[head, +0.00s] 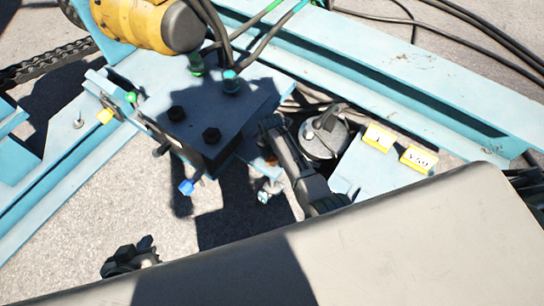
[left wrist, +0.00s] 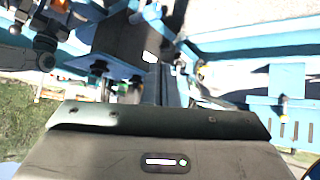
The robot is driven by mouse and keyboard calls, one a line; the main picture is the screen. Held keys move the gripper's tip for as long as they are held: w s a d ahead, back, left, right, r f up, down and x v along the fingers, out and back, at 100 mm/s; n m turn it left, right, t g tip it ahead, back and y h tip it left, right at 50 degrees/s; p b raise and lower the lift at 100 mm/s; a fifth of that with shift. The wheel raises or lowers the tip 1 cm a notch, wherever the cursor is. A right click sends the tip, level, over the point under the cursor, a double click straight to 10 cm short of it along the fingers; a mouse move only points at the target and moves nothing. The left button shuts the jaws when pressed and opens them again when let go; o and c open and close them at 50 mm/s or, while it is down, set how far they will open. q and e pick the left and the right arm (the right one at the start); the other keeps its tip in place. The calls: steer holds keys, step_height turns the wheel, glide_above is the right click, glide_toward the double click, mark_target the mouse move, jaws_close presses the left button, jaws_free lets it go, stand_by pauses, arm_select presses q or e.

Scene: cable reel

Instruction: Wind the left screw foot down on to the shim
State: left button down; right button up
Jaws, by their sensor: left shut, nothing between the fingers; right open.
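My left gripper (head: 270,128) is the dark grey one beside the blue block with black bolts (head: 208,112). Its fingers are shut with nothing visible between them. In the left wrist view its dark fingers (left wrist: 151,84) point at the block's shaded side. A small silver screw end (head: 265,190), possibly the left screw foot, shows just left of the gripper. A silver fitting also shows right of the fingers in the left wrist view (left wrist: 200,72). I cannot make out the shim. A dark part at the right edge looks like my right gripper (head: 525,185), mostly cut off.
Blue beams (head: 400,75) and black cables surround the spot. Pavement (head: 215,215) is bare below the block.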

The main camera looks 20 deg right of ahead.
steer(key=c, duration=0.9)
